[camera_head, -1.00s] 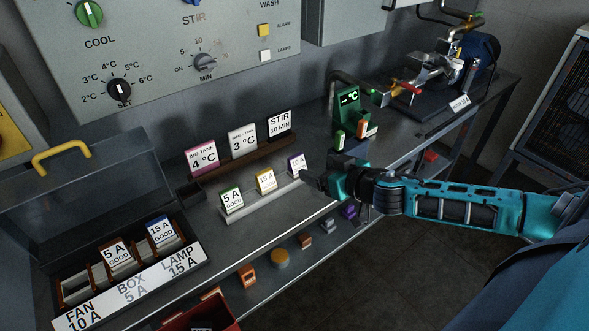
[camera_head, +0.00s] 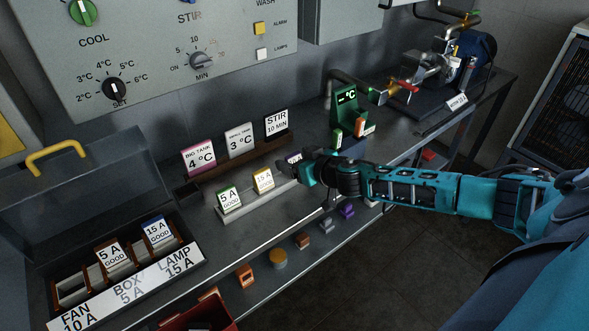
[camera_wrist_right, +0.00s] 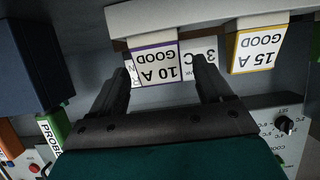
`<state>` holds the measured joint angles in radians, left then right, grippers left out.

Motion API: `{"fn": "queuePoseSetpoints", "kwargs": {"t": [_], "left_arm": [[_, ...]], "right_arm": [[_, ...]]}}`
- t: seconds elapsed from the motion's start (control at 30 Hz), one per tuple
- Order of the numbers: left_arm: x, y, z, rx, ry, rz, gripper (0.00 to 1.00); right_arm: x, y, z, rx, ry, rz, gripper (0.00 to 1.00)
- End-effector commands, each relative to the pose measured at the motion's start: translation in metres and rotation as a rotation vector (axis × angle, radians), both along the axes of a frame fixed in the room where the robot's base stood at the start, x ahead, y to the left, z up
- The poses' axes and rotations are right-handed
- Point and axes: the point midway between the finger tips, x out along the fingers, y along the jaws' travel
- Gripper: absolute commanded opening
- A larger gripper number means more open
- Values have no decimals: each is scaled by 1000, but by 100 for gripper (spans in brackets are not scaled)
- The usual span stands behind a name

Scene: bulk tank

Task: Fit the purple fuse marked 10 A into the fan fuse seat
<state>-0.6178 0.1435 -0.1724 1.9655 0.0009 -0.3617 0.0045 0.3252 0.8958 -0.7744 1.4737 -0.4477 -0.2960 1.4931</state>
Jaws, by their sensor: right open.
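The purple-edged 10 A fuse (camera_head: 293,158) stands at the right end of the pale rack (camera_head: 233,217), partly hidden by my right gripper (camera_head: 288,171). In the right wrist view the 10 A fuse (camera_wrist_right: 155,66), marked GOOD, appears upside down between the spread fingers of my open right gripper (camera_wrist_right: 161,72). I cannot tell whether the fingers touch it. The fan fuse seat (camera_head: 72,289) is the leftmost slot of the fuse box (camera_head: 130,290) and looks empty. My left gripper is not in view.
Green 5 A (camera_head: 229,198) and yellow 15 A (camera_head: 263,180) fuses share the rack. The fuse box also holds 5 A (camera_head: 112,254) and 15 A (camera_head: 158,230) fuses under its raised clear lid (camera_head: 80,200). Label cards (camera_head: 239,141) stand behind the rack. A red bin (camera_head: 205,315) sits below.

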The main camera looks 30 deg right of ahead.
Motion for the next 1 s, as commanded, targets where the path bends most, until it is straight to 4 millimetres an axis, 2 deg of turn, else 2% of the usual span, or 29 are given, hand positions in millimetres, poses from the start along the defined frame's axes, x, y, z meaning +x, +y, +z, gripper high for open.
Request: {"fn": "queuePoseSetpoints", "kwargs": {"t": [0.1, 0.4, 1.0], "left_arm": [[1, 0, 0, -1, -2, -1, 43], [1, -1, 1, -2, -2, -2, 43], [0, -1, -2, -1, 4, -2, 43]], "right_arm": [[9, 1, -3, 0, -1, 0, 79], [10, 1, -5, 0, 1, 1, 79], [10, 1, -4, -1, 0, 0, 23]]}}
